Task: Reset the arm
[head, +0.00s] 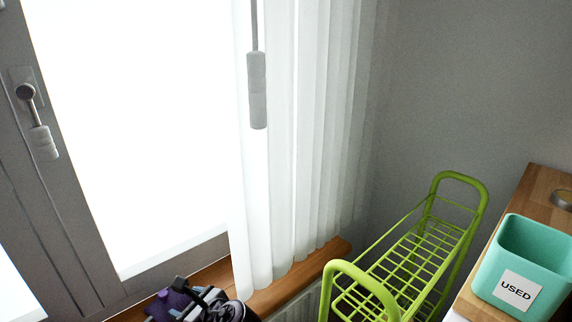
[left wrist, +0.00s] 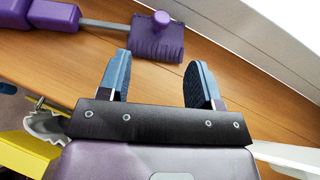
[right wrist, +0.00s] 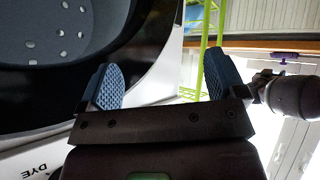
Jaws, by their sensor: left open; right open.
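My left gripper (head: 194,300) shows at the bottom edge of the head view, over the wooden windowsill (head: 310,262). In the left wrist view the same gripper (left wrist: 157,80) is open, with nothing between its fingers. A purple tool with a grey shaft and a purple block (left wrist: 157,42) lies on the wood beyond the fingertips, apart from them. My right gripper (right wrist: 163,82) is open and empty in the right wrist view, close to a dark round opening with a perforated drum (right wrist: 40,40). The right gripper is not in the head view.
A green wire cart (head: 400,265) stands beside the wooden counter (head: 550,182). A teal bin (head: 522,262) labelled USED sits on the counter. A white curtain (head: 300,130) hangs by the window. A yellow object (left wrist: 25,145) is at the lower left of the left wrist view.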

